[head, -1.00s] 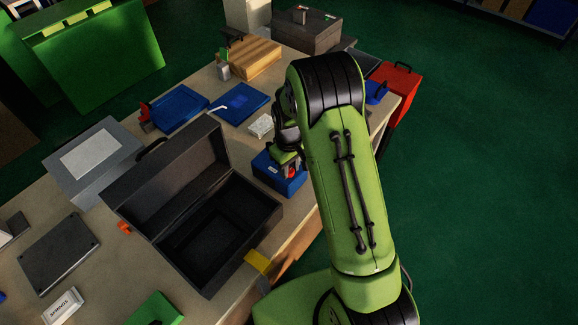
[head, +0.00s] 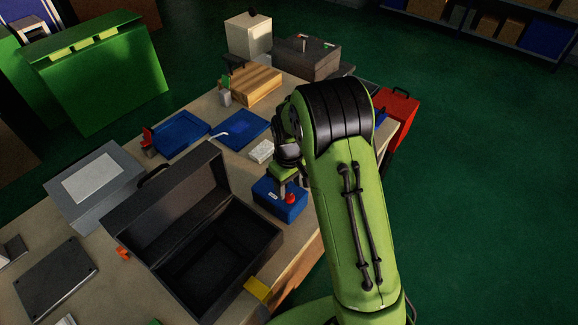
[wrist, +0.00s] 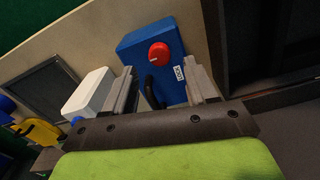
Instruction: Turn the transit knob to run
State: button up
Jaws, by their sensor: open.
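The transit knob (head: 290,197) is a round red knob on top of a blue box (head: 272,205) near the bench's right edge. In the wrist view the red knob (wrist: 159,52) shows a small pale mark on its face. A white label (wrist: 179,73) with dark lettering, too small to read surely, sits beside it on the blue box (wrist: 141,45). My gripper (wrist: 163,72) is open and empty; the knob appears beyond the fingertips, between their lines, and apart from them. In the head view my gripper (head: 293,184) is over the box, partly hidden by my arm.
An open dark case (head: 262,220) stands just left of the blue box. A white block (head: 261,151) lies behind it. Blue trays (head: 243,130) and a wooden block (head: 254,86) are farther back. A red bin (head: 398,115) stands at the far right.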

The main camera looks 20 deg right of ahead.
aim_at(289, 196)
notch_tip(289, 196, up, 12)
jog(key=p, duration=0.1)
jog(key=shift+p, duration=0.3)
jog(key=shift+f, duration=0.1)
jog(key=s+r+m+t, duration=0.2)
jog(key=s+r, duration=0.4)
jog(key=s, duration=0.6)
jog(key=s+r+m+t, duration=0.2)
jog(key=s+r, duration=0.4)
jog(key=s, duration=0.7)
jog(key=shift+m+t, duration=0.4)
jog(key=shift+t, duration=0.4)
